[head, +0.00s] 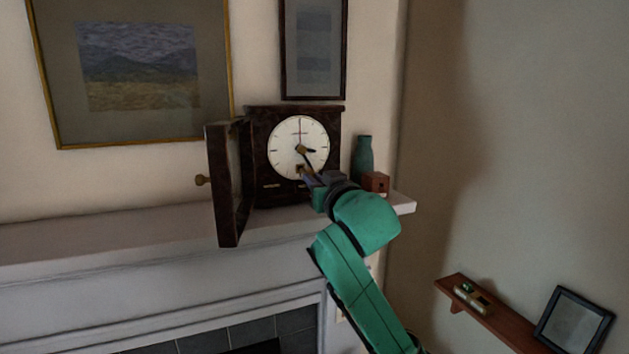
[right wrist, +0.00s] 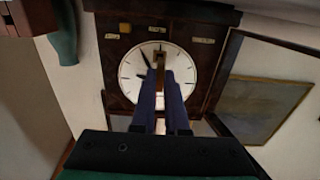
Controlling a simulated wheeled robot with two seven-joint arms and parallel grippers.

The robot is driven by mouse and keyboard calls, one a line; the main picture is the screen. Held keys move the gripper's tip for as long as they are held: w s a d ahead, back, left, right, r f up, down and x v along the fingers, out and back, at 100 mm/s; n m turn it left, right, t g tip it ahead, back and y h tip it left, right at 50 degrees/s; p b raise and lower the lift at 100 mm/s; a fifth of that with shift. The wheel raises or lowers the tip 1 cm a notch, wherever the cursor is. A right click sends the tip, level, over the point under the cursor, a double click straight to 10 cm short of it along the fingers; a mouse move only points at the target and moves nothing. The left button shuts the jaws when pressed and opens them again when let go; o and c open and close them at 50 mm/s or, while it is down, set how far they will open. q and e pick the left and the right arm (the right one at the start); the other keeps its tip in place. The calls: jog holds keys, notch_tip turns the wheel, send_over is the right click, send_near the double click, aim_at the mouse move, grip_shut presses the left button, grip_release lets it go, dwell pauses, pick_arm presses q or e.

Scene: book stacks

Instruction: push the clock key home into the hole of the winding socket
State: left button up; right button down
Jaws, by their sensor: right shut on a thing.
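The clock (head: 292,196) stands on the mantel with its dark door (head: 229,185) swung open to the left. Its white dial (head: 291,139) faces me. The winding socket (head: 299,168) appears as a small brass-and-dark patch low on the dial. My right gripper (head: 311,180) is in front of the dial's lower part. In the right wrist view, its two blue fingers (right wrist: 161,88) are shut on the brass clock key (right wrist: 161,74), which points at the dial (right wrist: 130,70). The key's tip overlaps the socket area; I cannot tell how deep it sits. My left gripper is not in view.
A teal vase (head: 363,159) and a small wooden block (head: 376,182) stand right of the clock, close to my right arm. Framed pictures (head: 140,65) hang above. A wooden shelf (head: 497,322) with a dark frame (head: 573,322) is at lower right.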

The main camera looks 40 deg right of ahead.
jog(key=shift+x, duration=1.8)
jog(key=c, duration=0.9)
grip_release()
jog(key=shift+o, duration=0.2)
jog(key=b+v, duration=0.8)
jog(key=v, duration=0.6)
jog(key=shift+s, duration=0.2)
jog(key=shift+s, duration=0.15)
